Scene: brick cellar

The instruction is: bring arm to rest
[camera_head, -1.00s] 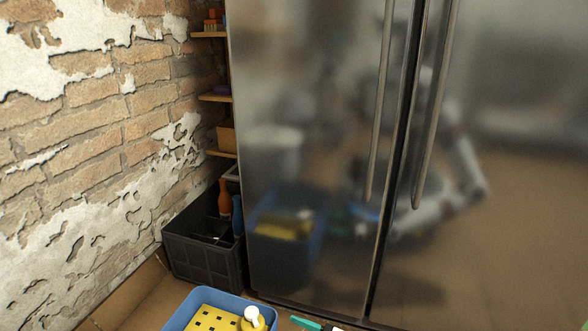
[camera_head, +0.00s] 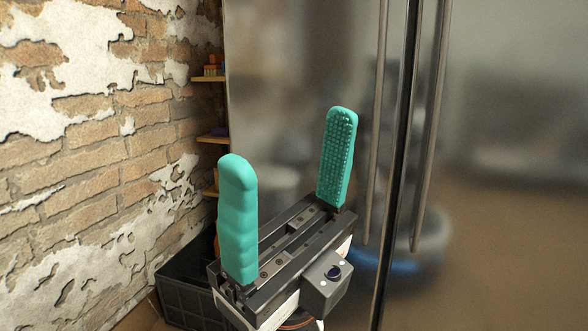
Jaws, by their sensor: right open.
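My right gripper (camera_head: 290,170) is raised in the middle of the head view, in front of the fridge. Its two teal fingers stand upright and wide apart, with nothing between them. The gripper's dark body and part of its wrist show below the fingers. My left gripper is not in view.
A steel fridge (camera_head: 480,230) with two long vertical handles fills the right and middle. A brick wall (camera_head: 90,150) with peeling plaster is at the left. A black crate (camera_head: 185,290) stands on the floor, partly hidden by my gripper. Small shelves (camera_head: 207,79) hang beside the fridge.

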